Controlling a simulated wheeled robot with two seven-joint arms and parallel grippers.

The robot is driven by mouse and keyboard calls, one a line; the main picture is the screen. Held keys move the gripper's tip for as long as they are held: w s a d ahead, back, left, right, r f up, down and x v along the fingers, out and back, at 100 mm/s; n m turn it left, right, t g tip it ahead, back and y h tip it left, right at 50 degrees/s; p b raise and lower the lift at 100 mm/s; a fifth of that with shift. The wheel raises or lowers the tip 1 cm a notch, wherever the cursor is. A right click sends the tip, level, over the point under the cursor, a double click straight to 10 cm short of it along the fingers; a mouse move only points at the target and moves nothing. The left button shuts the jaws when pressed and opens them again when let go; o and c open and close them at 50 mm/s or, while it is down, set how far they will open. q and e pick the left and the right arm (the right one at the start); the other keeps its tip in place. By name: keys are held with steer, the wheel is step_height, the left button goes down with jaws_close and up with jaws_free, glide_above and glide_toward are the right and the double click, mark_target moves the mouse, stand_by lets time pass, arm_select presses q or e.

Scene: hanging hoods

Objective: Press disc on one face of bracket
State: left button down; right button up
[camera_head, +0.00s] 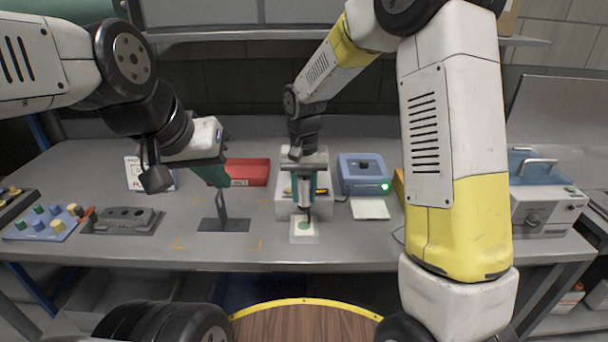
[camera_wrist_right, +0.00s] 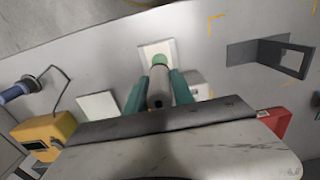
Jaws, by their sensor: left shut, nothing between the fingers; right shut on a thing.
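The bracket (camera_head: 222,212) is a dark grey angled plate standing on a flat foot at the table's middle. In the right wrist view the bracket (camera_wrist_right: 268,54) shows an upright plate with a square opening. A green disc (camera_head: 304,226) lies on a small white pad (camera_head: 304,237). My right gripper (camera_head: 306,203), with teal fingers, points down above the pad. It is shut on a grey cylindrical tool (camera_wrist_right: 158,88), whose end overlaps the green disc (camera_wrist_right: 159,59) in the right wrist view; I cannot tell whether they touch. My left gripper (camera_head: 217,177) is shut and empty, above and behind the bracket.
A red tray (camera_head: 248,172) lies behind the bracket. A blue device (camera_head: 362,172) with a green light stands right of my right gripper. A grey fixture (camera_head: 124,219) and a blue tray of knobs (camera_head: 42,224) are at left.

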steer(key=shift+f, duration=3.15)
steer(key=shift+f, duration=0.15)
steer(key=shift+r, duration=3.55)
steer(key=o, duration=0.4)
steer(key=c, duration=0.4)
steer(key=shift+s+f, duration=0.1)
